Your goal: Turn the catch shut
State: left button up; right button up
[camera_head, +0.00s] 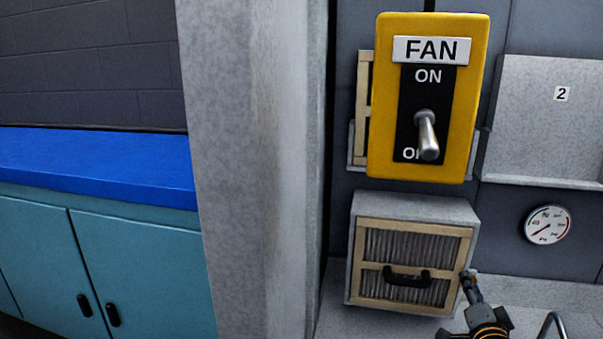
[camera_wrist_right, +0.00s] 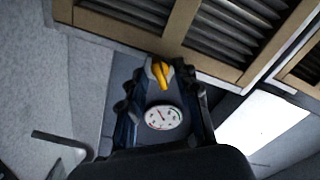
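The catch (camera_wrist_right: 160,73) is a small yellow-orange lever at the edge of the filter housing in the right wrist view. In the head view I cannot make it out behind my gripper. The filter (camera_head: 375,247) has a wooden frame, grey pleats and a black handle, and sits in a grey housing (camera_head: 420,207). My right gripper (camera_head: 470,283) is at the housing's right edge. In the wrist view its two fingers (camera_wrist_right: 162,92) are apart, one on each side of the catch. I cannot tell whether they touch it. My left gripper is not in view.
A yellow FAN switch panel (camera_head: 380,165) is above the housing, its lever pointing down toward OFF. A round gauge (camera_head: 547,225) is on the wall to the right. A grey holder (camera_head: 540,120) marked 2 is above it. A grey pillar (camera_head: 250,150) stands left of the housing.

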dwell(0.4)
jog(key=shift+p, duration=0.35)
grip_shut()
jog(key=m+p, duration=0.4)
jog(key=m, duration=0.3)
jog(key=shift+p, duration=0.3)
